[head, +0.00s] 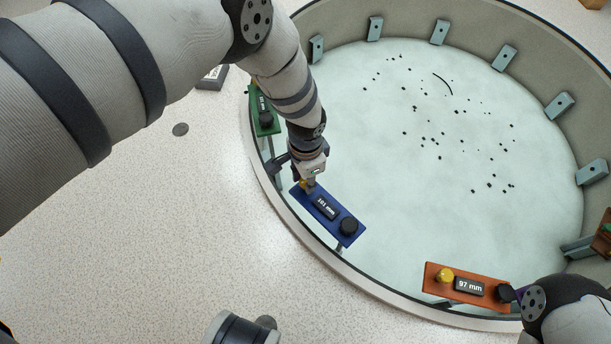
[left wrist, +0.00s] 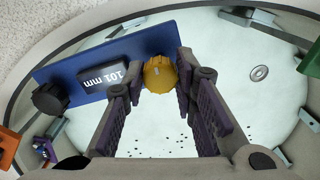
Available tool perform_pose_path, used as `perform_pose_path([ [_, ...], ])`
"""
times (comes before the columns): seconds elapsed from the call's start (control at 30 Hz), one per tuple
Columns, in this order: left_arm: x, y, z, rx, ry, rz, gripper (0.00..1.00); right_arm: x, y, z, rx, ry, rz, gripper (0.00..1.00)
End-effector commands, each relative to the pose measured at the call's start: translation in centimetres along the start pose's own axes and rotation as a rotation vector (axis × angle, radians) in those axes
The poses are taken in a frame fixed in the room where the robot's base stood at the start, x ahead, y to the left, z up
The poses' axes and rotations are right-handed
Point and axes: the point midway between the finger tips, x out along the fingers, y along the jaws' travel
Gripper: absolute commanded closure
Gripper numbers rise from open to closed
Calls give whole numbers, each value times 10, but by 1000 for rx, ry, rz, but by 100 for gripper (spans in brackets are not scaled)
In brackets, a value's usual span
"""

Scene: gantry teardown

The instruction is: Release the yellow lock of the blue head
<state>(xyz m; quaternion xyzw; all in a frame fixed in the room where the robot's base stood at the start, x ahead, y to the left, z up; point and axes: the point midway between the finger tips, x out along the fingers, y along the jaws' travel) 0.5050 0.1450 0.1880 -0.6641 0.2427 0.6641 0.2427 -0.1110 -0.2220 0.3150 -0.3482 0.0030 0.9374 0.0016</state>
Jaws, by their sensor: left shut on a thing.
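The blue head (head: 336,225) sits on the near-left rim of the round tank, with a display reading 101 mm and a black knob (head: 348,226). Its yellow lock (left wrist: 160,74) is a round knob with a pale mark on its face, at the end of the head away from the black knob. My left gripper (head: 309,184) is shut on the yellow lock, one finger on each side in the left wrist view. In the head view the gripper partly hides the lock. My right arm is at the lower right, by the orange head; its fingers are mostly hidden.
The orange head (head: 435,279), reading 97 mm, has a yellow lock (head: 445,275) and a black knob. A green head (head: 262,112) sits farther left on the tank rim (head: 270,215). Grey brackets line the far wall, and dark specks lie on the tank floor.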

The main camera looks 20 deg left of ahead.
Motion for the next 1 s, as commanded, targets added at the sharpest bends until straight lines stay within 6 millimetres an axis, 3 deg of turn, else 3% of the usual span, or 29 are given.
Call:
perform_pose_path([
  [0.67, 0, 0, -1, -55, 2, 0, 100, -1, 0, 0, 0, 2, 0, 46],
  [0.7, 0, 0, -1, -55, 2, 0, 70, -1, 0, 0, 0, 2, 0, 46],
  [0.77, 0, 0, 0, -55, 1, 0, 56, -1, 0, 0, 0, 2, 0, 46],
  [1.0, 0, 0, 0, -54, 1, 0, 54, -1, 0, 0, 0, 1, 0, 46],
])
